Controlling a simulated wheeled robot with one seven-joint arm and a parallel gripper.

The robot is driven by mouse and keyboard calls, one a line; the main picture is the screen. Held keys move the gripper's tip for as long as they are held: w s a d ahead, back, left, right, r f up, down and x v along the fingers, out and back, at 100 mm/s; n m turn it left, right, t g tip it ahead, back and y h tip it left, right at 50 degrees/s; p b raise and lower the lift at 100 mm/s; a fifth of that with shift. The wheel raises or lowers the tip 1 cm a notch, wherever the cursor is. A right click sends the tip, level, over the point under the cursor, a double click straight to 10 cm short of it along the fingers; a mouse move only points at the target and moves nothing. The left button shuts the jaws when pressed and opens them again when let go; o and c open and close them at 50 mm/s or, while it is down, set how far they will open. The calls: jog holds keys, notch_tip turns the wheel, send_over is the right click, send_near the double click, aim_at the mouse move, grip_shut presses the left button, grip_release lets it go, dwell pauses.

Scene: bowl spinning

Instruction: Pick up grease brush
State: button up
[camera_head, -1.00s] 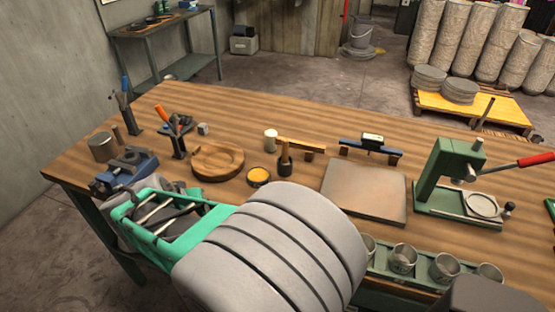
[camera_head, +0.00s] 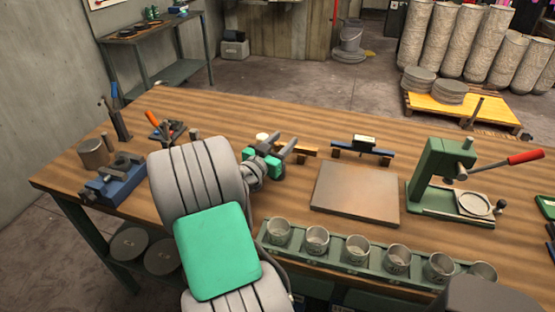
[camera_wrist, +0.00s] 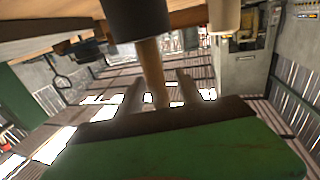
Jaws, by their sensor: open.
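What looks like the grease brush, a pale wooden handle (camera_wrist: 151,60) on a dark round body (camera_wrist: 140,18), stands upright on the bench; the wrist view shows it upside down. My gripper (camera_wrist: 160,78) is open, with one grey finger on each side of the handle. The handle's end reaches between the fingers, and I cannot tell whether they touch it. In the head view my gripper (camera_head: 299,140) is low over the bench's far middle, and it hides the brush there.
The wooden bench (camera_head: 240,112) holds a blue vise (camera_head: 117,181), a metal can (camera_head: 95,152), a flat slab (camera_head: 355,193), a green press (camera_head: 436,178) and a rack of several cups (camera_head: 317,240). A white cylinder (camera_wrist: 223,15) stands close beside the brush.

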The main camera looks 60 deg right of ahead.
grip_shut()
dwell(0.3)
dwell(0.3)
